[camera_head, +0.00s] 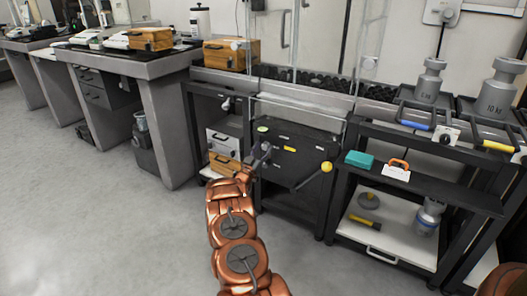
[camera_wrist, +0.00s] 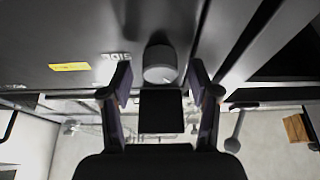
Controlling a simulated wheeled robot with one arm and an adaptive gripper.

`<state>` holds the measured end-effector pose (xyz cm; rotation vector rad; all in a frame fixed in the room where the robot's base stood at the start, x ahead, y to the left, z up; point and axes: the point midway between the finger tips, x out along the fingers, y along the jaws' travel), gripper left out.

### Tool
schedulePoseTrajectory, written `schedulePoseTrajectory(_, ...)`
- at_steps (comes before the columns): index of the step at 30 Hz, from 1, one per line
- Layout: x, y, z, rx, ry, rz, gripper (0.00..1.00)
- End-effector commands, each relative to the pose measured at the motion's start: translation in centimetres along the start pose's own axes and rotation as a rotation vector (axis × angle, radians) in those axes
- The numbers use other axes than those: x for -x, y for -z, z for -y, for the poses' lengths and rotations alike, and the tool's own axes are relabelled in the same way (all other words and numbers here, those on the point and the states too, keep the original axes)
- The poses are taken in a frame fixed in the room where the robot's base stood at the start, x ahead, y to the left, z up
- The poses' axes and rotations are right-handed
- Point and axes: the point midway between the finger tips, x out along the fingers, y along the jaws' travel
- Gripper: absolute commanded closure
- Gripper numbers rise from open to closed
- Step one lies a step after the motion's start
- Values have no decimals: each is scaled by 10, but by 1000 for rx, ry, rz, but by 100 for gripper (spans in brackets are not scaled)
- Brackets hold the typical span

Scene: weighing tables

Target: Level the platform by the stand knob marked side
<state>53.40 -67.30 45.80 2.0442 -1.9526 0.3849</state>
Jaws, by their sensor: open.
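A dark stand (camera_head: 284,200) stands at the middle of the head view, with a grey platform (camera_head: 300,106) on top. In the wrist view a round grey knob (camera_wrist: 160,64) sits on the dark panel, beside a small white label (camera_wrist: 117,57) that seems to read "SIDE" upside down. My gripper (camera_wrist: 160,82) is open, with one finger on each side of the knob's near end; I cannot tell whether they touch it. In the head view my gripper (camera_head: 260,156) is at the stand's left front, and the knob is hard to make out there.
A yellow-ended lever (camera_head: 327,167) sticks out at the stand's right. A shelf unit (camera_head: 430,190) with weights stands to the right. The floor (camera_head: 110,220) at left is clear.

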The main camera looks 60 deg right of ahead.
Motion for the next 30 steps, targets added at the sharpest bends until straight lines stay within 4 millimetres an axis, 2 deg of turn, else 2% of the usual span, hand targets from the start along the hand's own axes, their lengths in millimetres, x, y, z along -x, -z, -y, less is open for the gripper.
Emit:
schedulePoseTrajectory(8, -1, 0, 0, 1, 1, 1, 39)
schedulePoseTrajectory(25, -1, 0, 1, 0, 2, 2, 98)
schedulePoseTrajectory(30, -1, 1, 1, 9, 5, 2, 98)
